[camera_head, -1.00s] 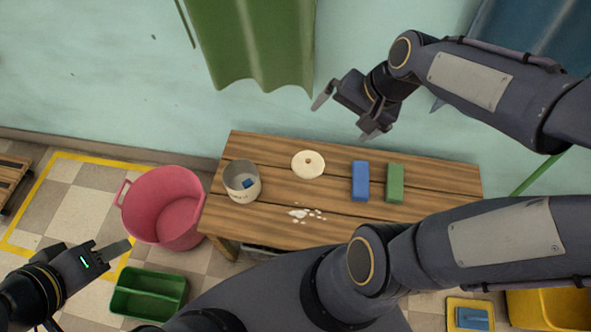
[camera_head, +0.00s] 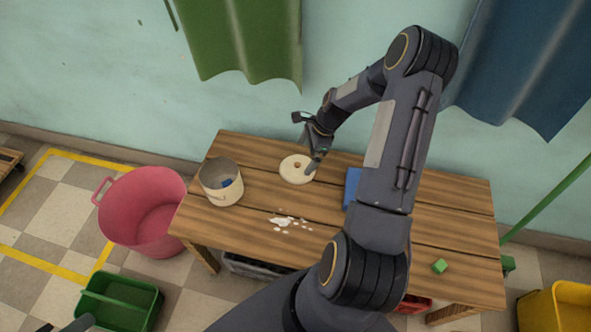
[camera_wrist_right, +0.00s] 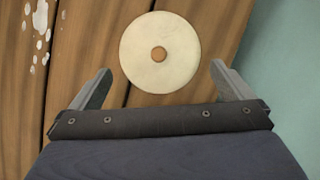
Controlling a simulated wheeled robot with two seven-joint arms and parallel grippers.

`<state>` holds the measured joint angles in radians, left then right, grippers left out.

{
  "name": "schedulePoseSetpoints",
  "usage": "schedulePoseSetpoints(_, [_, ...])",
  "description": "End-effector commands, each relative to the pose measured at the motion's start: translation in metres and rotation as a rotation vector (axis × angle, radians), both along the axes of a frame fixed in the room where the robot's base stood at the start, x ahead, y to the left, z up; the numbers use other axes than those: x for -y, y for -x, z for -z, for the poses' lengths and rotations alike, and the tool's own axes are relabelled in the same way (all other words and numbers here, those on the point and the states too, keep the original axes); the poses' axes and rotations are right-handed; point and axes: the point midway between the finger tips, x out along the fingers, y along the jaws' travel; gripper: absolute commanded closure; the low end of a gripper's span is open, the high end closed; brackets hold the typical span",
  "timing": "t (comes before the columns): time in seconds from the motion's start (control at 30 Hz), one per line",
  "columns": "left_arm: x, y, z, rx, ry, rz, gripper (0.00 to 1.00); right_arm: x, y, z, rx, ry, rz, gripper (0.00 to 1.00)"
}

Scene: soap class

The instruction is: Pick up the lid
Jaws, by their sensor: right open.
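The lid (camera_head: 289,175) is a flat, round cream disc with a small brown centre, lying on the wooden table near its back edge. It also shows whole in the right wrist view (camera_wrist_right: 160,28), just beyond the fingertips. My right gripper (camera_head: 305,142) is open above and beside the lid, with one finger appearing over its right edge and the other toward the wall. In the right wrist view my right gripper (camera_wrist_right: 160,70) has its fingers wide apart with nothing between them. Only a dark sliver of my left gripper (camera_head: 76,323) shows at the bottom left edge.
A cream pot (camera_head: 222,192) with a blue piece inside stands left of the lid. A blue block (camera_head: 351,187) is partly hidden by my right arm. A small green cube (camera_head: 440,265) lies at right. A pink tub (camera_head: 146,215) stands left.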

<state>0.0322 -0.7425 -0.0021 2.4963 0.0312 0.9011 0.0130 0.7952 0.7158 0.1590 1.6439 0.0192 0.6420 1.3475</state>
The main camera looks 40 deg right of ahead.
Motion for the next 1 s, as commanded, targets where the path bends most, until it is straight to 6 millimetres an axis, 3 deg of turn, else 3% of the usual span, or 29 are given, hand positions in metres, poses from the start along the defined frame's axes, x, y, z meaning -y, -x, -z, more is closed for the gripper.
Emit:
schedulePoseSetpoints(0.33, [0.000, 0.000, 0.013, 0.000, 0.000, 0.000, 0.60, -0.016, -0.007, 0.043, -0.001, -0.002, -0.003, 0.00])
schedulePoseSetpoints(0.6, [0.000, 0.000, 0.013, 0.000, 0.000, 0.000, 0.60, -0.018, -0.009, 0.047, 0.001, 0.001, -0.003, 0.00])
schedulePoseSetpoints(1.0, [0.000, 0.000, 0.013, 0.000, 0.000, 0.000, 0.60, -0.018, -0.008, 0.048, -0.001, 0.000, -0.003, 0.49])
